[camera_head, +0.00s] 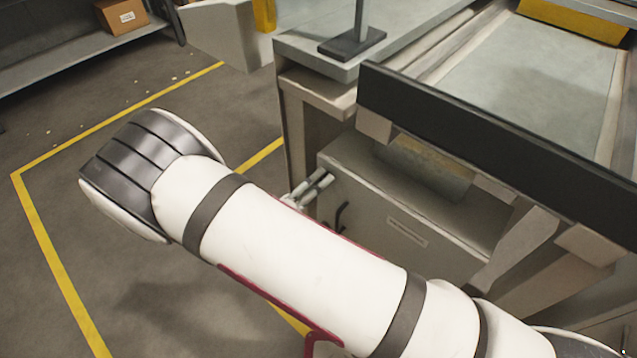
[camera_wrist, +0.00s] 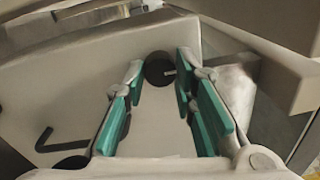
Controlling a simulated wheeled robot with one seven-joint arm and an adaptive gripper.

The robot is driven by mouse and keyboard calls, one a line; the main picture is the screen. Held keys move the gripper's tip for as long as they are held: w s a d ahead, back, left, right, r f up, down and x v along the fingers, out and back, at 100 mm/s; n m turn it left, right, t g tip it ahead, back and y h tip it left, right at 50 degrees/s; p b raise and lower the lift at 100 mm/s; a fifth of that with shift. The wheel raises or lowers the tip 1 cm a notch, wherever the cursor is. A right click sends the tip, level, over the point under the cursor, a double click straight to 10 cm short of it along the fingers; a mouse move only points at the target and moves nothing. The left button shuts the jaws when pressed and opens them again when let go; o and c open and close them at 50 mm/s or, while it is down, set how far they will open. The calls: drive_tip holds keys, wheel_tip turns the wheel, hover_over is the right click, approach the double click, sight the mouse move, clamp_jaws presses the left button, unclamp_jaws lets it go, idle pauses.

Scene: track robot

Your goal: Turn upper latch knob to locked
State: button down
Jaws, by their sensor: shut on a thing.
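The latch knob is a dark round knob (camera_wrist: 158,70) on the pale cabinet face in the wrist view. It has a small light mark toward its right side. My gripper (camera_wrist: 161,77) has teal-padded fingers, one on each side of the knob, and is shut on it. In the head view my gripper (camera_head: 312,187) is at the cabinet's left side, mostly hidden behind my white arm. The knob is hidden there.
A grey cabinet (camera_head: 375,236) carries a small label and a black bent handle (camera_head: 341,215). The handle also shows left of my gripper in the wrist view (camera_wrist: 60,143). A dark beam (camera_head: 490,145) overhangs the cabinet. Open floor lies left.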

idle(0.4)
drive_tip(key=c, duration=1.3)
unclamp_jaws()
drive_tip(key=v, duration=1.2)
